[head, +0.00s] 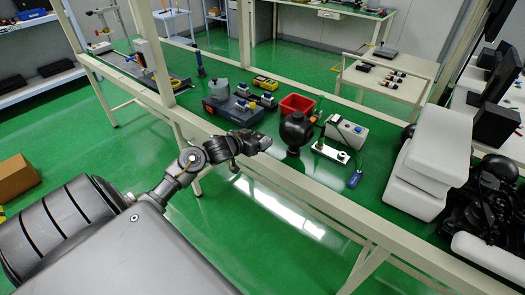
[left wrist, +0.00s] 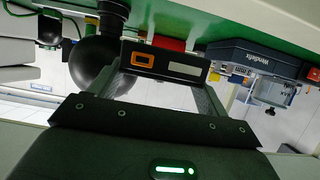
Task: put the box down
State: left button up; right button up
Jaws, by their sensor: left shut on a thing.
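My left gripper (head: 250,142) reaches in from the lower left of the head view and is over the near edge of the green-topped bench. In the left wrist view, my left gripper (left wrist: 166,78) is shut on a small black box (left wrist: 185,66) with an orange-framed square and a pale label on its face. The box sits between the fingertips. In the head view the box is hard to tell apart from the dark gripper. My right gripper is not in view.
White blocks (head: 432,150) lie at right. Bare green surface shows at front right.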

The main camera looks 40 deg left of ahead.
aim_at(262, 157)
pick_arm(q)
jog(key=shift+w+d+f, duration=0.3)
jog(key=shift+w+f, duration=0.05)
jog(key=shift+f, duration=0.25)
jog(key=shift+w+d+f, duration=0.3)
jog(key=shift+w+f, duration=0.05)
jog(key=shift+f, duration=0.2)
jog(key=shift+w+d+f, duration=0.1)
jog(key=shift+w+f, duration=0.05)
jog(key=shift+f, duration=1.5)
jog(key=shift+f, duration=0.2)
jog(key=o, duration=1.1)
jog(key=shift+c, duration=0.2)
